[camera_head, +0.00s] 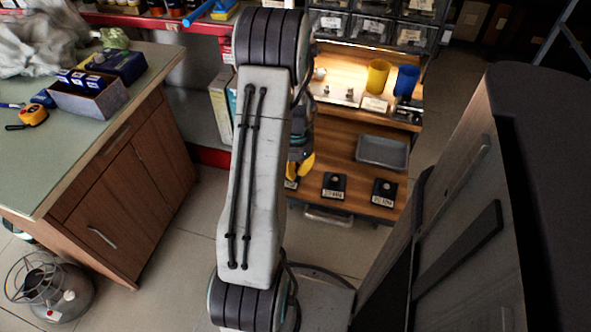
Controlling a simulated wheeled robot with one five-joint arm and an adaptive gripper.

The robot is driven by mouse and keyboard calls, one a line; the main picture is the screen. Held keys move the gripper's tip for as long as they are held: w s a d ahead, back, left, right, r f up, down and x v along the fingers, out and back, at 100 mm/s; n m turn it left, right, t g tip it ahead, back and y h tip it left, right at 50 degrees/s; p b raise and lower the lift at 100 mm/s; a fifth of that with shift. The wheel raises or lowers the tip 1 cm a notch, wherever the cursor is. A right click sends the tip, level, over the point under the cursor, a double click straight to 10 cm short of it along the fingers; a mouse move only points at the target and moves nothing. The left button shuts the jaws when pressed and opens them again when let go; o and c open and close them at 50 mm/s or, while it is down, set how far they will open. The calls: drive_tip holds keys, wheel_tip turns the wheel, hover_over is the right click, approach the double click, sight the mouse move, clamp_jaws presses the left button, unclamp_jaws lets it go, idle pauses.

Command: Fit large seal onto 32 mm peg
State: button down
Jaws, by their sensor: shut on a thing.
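My gripper (301,166) shows only in part, behind my own arm, with yellow finger parts low over the left side of the lower wooden shelf. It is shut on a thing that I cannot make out. Two small black blocks with labels stand to its right: a middle block (334,184) and a right block (384,192). Part of another label (291,184) shows just below the fingers. The label texts are too small to read, so I cannot tell which one is the 32 mm peg. I cannot make out the large seal.
A grey tray (383,152) lies behind the right block. The upper shelf holds a yellow cup (377,76), a blue cup (406,80) and small fittings (349,92). A workbench (120,150) stands at left, a grey cabinet (465,215) at right. Floor is open before the shelf.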

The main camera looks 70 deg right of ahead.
sight(296, 172)
drive_tip(key=c, duration=1.7)
unclamp_jaws()
drive_tip(key=shift+o, duration=0.2)
wheel_tip(296, 172, up, 11)
drive_tip(key=p, duration=0.8)
